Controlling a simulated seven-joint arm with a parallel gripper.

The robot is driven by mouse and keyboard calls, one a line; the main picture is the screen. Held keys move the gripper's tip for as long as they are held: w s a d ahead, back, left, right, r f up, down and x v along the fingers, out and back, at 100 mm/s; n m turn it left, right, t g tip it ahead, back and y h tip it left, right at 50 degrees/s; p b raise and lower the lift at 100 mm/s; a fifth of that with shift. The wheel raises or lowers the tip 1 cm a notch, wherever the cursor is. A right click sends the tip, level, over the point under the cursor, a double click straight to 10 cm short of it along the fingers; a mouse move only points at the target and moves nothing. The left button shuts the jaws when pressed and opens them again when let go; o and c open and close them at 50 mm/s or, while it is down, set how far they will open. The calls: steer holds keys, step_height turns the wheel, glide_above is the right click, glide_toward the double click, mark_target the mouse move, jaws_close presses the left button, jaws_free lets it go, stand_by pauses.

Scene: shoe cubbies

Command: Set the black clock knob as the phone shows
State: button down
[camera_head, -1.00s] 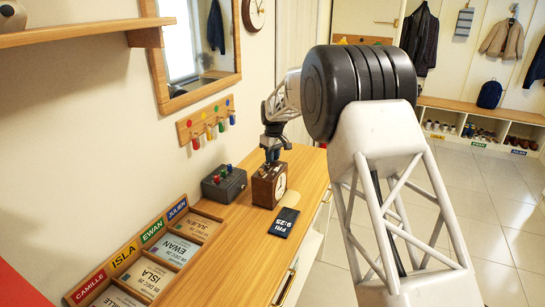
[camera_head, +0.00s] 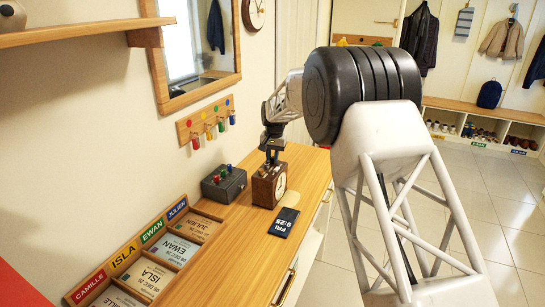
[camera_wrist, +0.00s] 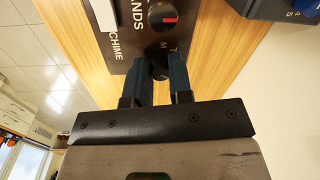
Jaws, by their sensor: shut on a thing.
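The brown clock (camera_head: 263,190) stands on the wooden counter, its white dial facing right. Its top panel (camera_wrist: 112,45) fills the upper middle of the wrist view, with the words "CHIME" and part of "HANDS". My gripper (camera_head: 271,161) is over the clock top. In the wrist view my gripper (camera_wrist: 160,78) has its two blue-grey fingers on either side of a black knob (camera_wrist: 159,62), shut on it. The fingers hide part of this knob and its lettering. Another black knob (camera_wrist: 161,18) with a red mark is beyond it.
A dark box (camera_head: 223,183) with coloured knobs stands left of the clock. A wooden rack of named date cards (camera_head: 150,277) runs along the wall. A peg board (camera_head: 205,121) and mirror hang above. The counter's front part is clear.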

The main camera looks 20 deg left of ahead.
steer(key=m, duration=0.4)
steer(key=shift+r+m, duration=0.1)
steer(key=shift+m, duration=0.2)
steer(key=m, duration=0.4)
steer(key=shift+m+t, duration=0.3)
steer(key=shift+m, duration=0.1)
steer(key=c, duration=1)
jaws_free()
steer(key=shift+s+d+r, duration=0.1)
steer(key=shift+r, duration=1.85)
steer(key=shift+s+d+r, duration=0.1)
steer(key=shift+r, duration=1.8)
